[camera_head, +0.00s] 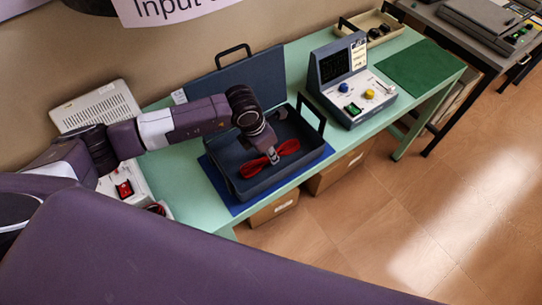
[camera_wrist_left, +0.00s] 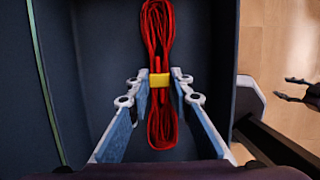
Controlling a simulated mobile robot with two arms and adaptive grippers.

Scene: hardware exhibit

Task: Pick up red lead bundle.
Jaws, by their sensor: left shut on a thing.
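The red lead bundle (camera_head: 289,147) is two red loops with a yellow band (camera_wrist_left: 157,80) around the middle. It is over the inside of the dark open case (camera_head: 232,188). My left gripper (camera_head: 273,157) points down into the case and is shut on the bundle at its band. In the left wrist view its fingers (camera_wrist_left: 160,82) stand on both sides of the band, with red loops (camera_wrist_left: 157,28) above and below. I cannot tell whether the bundle touches the case floor. What looks like my right gripper (camera_wrist_left: 298,89), fingers apart, shows at the right edge.
The case stands on a blue mat (camera_head: 238,208) on the green table (camera_head: 185,190), its lid (camera_head: 240,80) raised behind. A console (camera_head: 352,85) stands to its right, with a green mat (camera_head: 420,67) beyond. A white device (camera_head: 98,108) is at left. Boxes (camera_head: 340,168) are below.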

